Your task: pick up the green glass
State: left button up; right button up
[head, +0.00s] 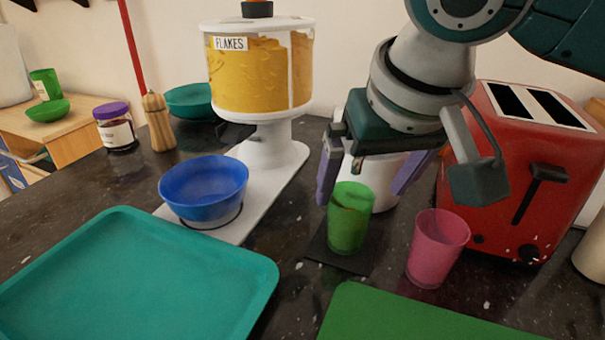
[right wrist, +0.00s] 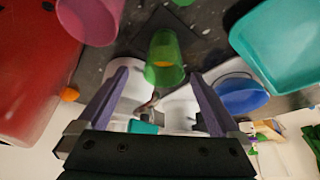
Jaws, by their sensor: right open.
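The green glass (head: 349,222) stands upright on a small dark square mat (head: 322,245) on the dark counter. My right gripper (head: 367,187) is above and behind it, its two purple fingers spread wide and nothing held between them. In the right wrist view the green glass (right wrist: 164,58) is just beyond the open fingertips (right wrist: 157,82), roughly centred between them. Another green cup (head: 45,84) stands far left on a wooden surface. My left gripper is not in view.
A pink glass (head: 437,247) stands close right of the green glass, before the red toaster (head: 520,170). A blue bowl (head: 203,188) sits at the flakes dispenser's base (head: 272,160). A teal tray (head: 140,285) and a green board (head: 400,318) lie in front.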

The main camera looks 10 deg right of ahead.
aim_at(350, 202)
jog(key=x, duration=0.5)
jog(key=shift+w+a+r+b, duration=0.1)
jog(key=shift+w+a+b, duration=0.2)
jog(key=shift+b, duration=0.1)
jog(key=shift+c, duration=0.2)
jog(key=c, duration=1.4)
